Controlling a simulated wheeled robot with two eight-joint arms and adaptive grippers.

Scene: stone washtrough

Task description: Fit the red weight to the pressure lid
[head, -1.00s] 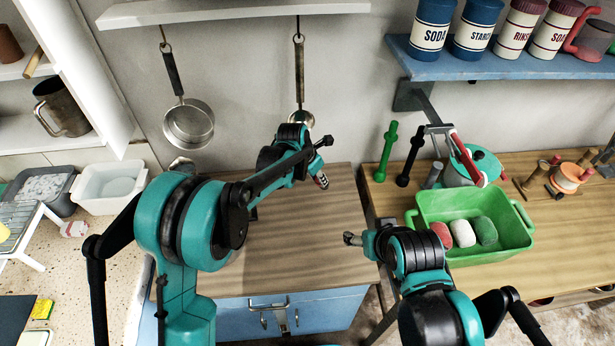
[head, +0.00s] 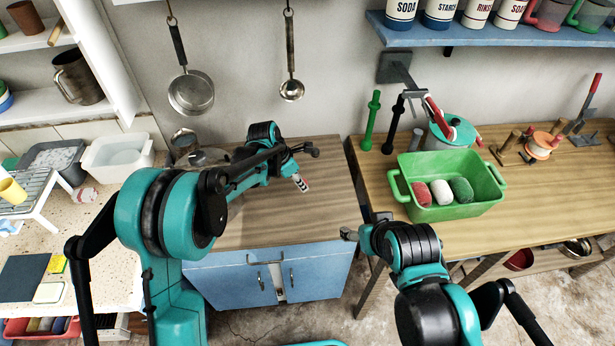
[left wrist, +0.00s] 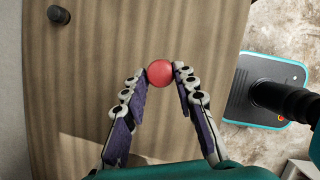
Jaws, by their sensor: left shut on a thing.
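My left gripper (head: 302,184) is above the wooden counter. In the left wrist view the fingertips of my left gripper (left wrist: 160,75) are shut on the round red weight (left wrist: 160,72), with bare wood below it. The weight does not show clearly in the head view. A metal vessel (head: 208,157) stands at the back left of this counter, partly hidden by my left arm; I cannot tell whether it carries the pressure lid.
A pan (head: 190,93) and a ladle (head: 291,88) hang on the wall. The wooden counter (head: 325,205) is mostly clear.

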